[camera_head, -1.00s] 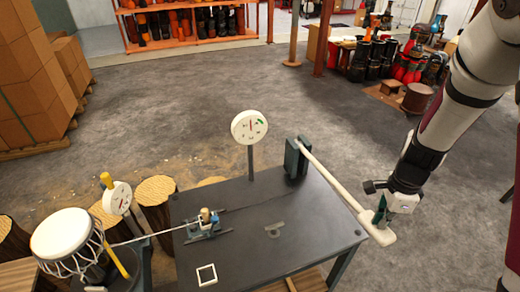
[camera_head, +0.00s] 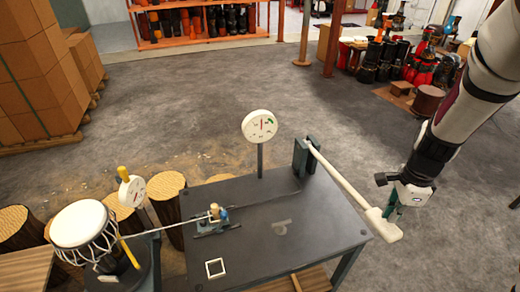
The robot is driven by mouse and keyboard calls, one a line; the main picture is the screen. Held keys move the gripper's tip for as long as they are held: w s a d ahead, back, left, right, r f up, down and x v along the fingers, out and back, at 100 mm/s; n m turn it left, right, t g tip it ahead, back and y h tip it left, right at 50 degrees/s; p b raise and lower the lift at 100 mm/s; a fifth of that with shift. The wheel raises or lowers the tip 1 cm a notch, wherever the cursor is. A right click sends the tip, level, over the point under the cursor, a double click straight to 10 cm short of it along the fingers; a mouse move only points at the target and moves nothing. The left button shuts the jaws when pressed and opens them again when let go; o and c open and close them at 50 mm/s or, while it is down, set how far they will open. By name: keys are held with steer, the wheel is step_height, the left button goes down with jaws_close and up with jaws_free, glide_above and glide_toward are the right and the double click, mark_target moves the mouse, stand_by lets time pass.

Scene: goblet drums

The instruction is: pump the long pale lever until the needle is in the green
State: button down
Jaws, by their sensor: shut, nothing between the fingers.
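The long pale lever (camera_head: 345,187) runs from a dark upright bracket (camera_head: 304,157) at the table's back right corner, sloping down past the right edge to a wider flat end. My gripper (camera_head: 391,213) is shut and empty, fingers pointing down at that flat end. It overlaps the end in the picture; I cannot tell whether it touches. The round white gauge (camera_head: 259,126) stands on a post behind the table. Its red needle points roughly upward; the green patch is at the upper right, and the needle looks left of it.
Open floor lies behind and right.

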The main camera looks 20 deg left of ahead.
steer(key=shift+f, duration=0.1)
step_height(320, 180, down, 18)
steer(key=b, duration=0.7)
steer(key=r+p, duration=0.2)
steer(key=r, duration=0.4)
steer(key=r+p, duration=0.3)
steer(key=r, duration=0.2)
steer(key=r+p, duration=0.3)
steer(key=r, duration=0.3)
steer(key=shift+s+d+r, duration=0.1)
steer(key=shift+s+r, duration=0.15)
steer(key=shift+r, duration=0.05)
steer(key=shift+w+r+p, duration=0.1)
steer(key=shift+r+p, duration=0.2)
steer(key=shift+r, duration=0.05)
steer(key=shift+r+p, duration=0.75)
steer(key=shift+r, duration=1.7)
